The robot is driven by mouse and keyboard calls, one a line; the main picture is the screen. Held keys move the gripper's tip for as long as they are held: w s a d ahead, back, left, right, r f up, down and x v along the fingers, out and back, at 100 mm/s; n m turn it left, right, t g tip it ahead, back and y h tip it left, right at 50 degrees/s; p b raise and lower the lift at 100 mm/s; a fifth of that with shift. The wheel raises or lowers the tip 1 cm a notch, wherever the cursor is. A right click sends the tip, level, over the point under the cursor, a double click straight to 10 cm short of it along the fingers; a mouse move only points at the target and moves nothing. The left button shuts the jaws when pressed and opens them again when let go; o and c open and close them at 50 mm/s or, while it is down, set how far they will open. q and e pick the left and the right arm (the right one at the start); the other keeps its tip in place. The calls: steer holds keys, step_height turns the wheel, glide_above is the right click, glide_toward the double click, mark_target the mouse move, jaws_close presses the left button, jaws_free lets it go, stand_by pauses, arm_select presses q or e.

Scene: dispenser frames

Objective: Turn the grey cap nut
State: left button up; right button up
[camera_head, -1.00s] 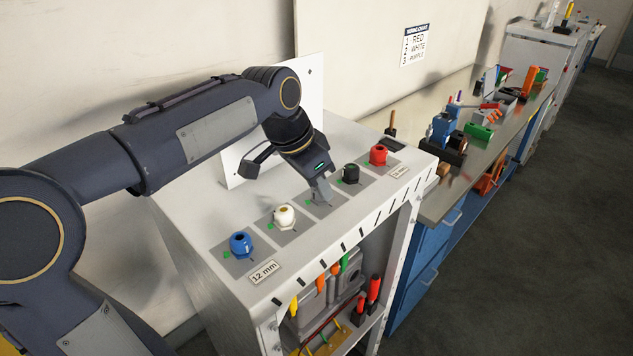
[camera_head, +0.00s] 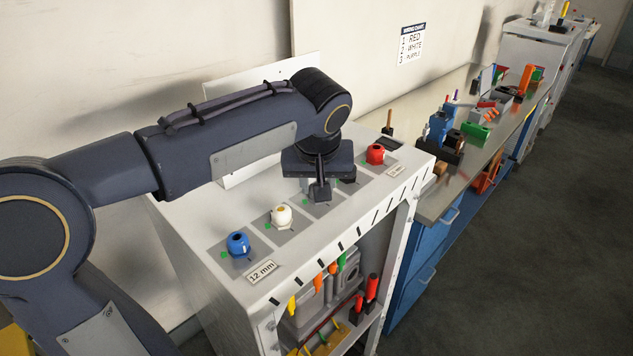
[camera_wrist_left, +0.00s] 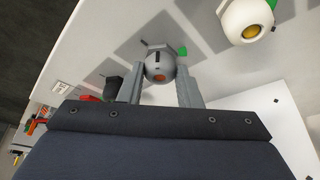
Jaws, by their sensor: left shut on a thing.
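A white nut (camera_head: 281,216) and a blue nut (camera_head: 238,244) stand to the left on the cabinet top (camera_head: 195,215). A red nut (camera_head: 375,154) stands to the right. A dark nut (camera_wrist_left: 113,87) is close beside one finger in the wrist view.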

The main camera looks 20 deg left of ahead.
arm_select(q)
steer(key=shift+w+d+n+g+y, duration=0.1)
steer(key=shift+n+g+y, duration=0.25)
steer(key=shift+n, duration=0.8)
steer(key=shift+d+n+g+y, duration=0.15)
steer(key=shift+n+y, duration=0.3)
steer(key=shift+n, duration=0.7)
steer(key=shift+a, duration=0.1)
steer(key=o, duration=1)
steer(key=v, duration=0.7)
steer(key=shift+r, duration=0.4)
